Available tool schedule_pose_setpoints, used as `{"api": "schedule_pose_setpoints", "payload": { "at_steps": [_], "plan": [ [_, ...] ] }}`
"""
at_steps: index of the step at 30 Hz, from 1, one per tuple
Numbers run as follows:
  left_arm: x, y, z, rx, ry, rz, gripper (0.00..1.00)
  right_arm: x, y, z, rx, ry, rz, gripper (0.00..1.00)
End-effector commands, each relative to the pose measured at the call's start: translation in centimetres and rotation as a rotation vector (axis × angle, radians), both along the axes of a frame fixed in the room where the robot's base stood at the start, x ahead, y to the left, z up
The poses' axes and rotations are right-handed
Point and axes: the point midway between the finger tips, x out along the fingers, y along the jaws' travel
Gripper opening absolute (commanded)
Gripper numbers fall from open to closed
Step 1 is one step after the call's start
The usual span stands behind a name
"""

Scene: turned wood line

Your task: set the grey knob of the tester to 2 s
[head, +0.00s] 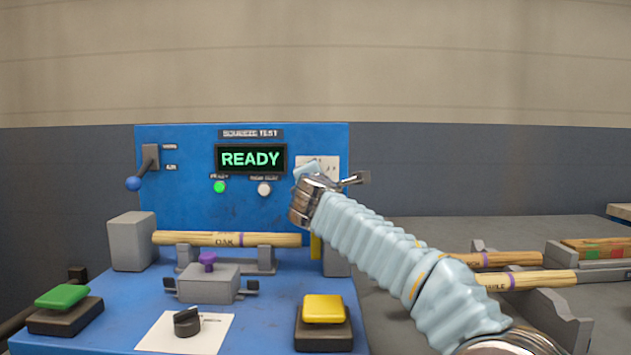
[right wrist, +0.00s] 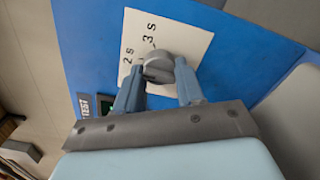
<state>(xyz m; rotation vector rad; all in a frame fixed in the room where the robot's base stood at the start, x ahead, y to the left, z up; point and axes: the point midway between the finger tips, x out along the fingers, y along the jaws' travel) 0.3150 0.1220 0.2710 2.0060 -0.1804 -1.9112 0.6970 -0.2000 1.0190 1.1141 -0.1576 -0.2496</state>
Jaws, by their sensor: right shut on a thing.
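The tester's grey knob (right wrist: 158,70) sits on a white card (right wrist: 138,30) on the blue panel in the right wrist view. The marks "2 s" and "3 s" are readable on the card; other marks are hidden. My right gripper (right wrist: 162,78) is shut on the knob, a finger on either side of it. I cannot tell exactly which mark the knob points to. In the head view the card (head: 331,163) shows behind my right wrist, which hides the knob. The tester's display (head: 251,158) reads READY. My left gripper is out of view.
Below the panel are an oak handle (head: 225,239) on supports, a grey clamp with a purple knob (head: 208,262), a black knob (head: 187,321), a green button (head: 62,296) and a yellow button (head: 324,308). A blue-tipped lever (head: 134,183) is at left. Marked handles (head: 540,279) lie at right.

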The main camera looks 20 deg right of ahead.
Motion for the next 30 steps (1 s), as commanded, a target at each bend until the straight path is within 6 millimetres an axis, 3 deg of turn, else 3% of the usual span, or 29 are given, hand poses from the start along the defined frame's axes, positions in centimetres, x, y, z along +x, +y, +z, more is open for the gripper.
{"api": "schedule_pose_setpoints", "payload": {
  "at_steps": [1, 2, 6, 17, 20, 30],
  "plan": [
    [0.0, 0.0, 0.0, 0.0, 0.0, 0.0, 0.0, 0.1, 0.0, -0.2, 0.0, 0.005, -0.002, 0.07],
    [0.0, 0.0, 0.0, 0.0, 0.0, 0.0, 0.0, 0.1, 0.0, -0.2, 0.0, 0.005, -0.002, 0.41],
    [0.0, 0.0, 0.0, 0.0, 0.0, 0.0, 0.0, 0.0, 0.0, -0.2, 0.0, 0.003, -0.001, 0.62],
    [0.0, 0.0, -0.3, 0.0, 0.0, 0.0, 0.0, -0.5, 0.2, -0.1, -0.001, 0.001, 0.001, 0.63],
    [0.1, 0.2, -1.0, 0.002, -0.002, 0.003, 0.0, -1.8, 0.6, -0.2, 0.0, -0.001, 0.003, 0.63],
    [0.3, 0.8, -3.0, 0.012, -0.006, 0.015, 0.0, -9.6, 2.8, -0.2, 0.0, 0.0, 0.002, 0.63]
  ]
}}
